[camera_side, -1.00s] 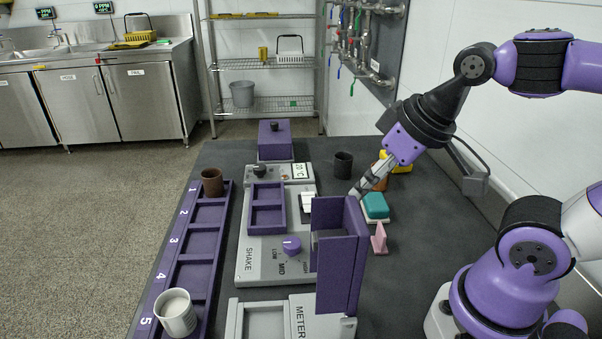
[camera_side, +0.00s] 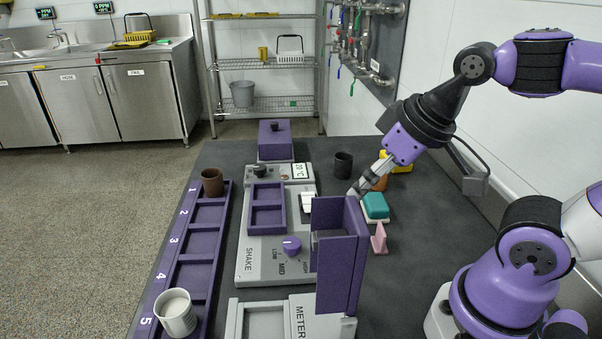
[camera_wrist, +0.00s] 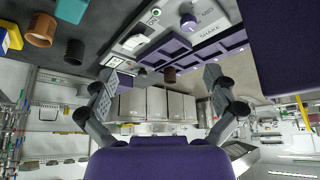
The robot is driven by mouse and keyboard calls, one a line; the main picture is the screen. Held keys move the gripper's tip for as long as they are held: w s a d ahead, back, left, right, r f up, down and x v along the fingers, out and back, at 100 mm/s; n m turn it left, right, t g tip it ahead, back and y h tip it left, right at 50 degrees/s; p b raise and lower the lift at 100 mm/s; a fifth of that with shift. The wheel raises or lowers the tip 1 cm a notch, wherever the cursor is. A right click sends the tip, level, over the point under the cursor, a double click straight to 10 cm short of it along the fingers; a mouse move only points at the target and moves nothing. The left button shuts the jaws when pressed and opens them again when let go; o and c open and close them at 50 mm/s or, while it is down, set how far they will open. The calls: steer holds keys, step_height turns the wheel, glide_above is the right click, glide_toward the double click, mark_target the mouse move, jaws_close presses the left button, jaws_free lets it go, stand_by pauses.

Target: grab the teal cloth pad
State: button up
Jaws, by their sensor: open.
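The teal cloth pad (camera_side: 375,205) lies on a small white-edged holder on the dark bench in the side view, right of the tall purple panels. My gripper (camera_side: 355,191) is close by, above and to the left of the pad, apart from it. The panels partly hide the area below the fingertips. In the wrist view my gripper (camera_wrist: 161,78) is open, with its two fingers wide apart and nothing between them.
The purple panels (camera_side: 340,255) stand just left of the pad, and a pink upright piece (camera_side: 379,240) stands in front of it. A dark cup (camera_side: 343,165) is behind. The shaker (camera_side: 256,258) and numbered purple rack (camera_side: 194,270) lie to the left.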

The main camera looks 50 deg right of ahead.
steer(key=n+g, duration=0.5)
steer(key=n, duration=0.3)
glide_toward(374, 200)
steer(key=shift+n+g, duration=0.3)
steer(key=f, duration=0.4)
steer(key=shift+d, duration=0.2)
steer(key=f, duration=0.6)
steer(key=shift+w+a+f, duration=0.1)
steer(key=shift+w+a, duration=0.1)
steer(key=shift+w, duration=0.05)
steer(key=c, duration=0.8)
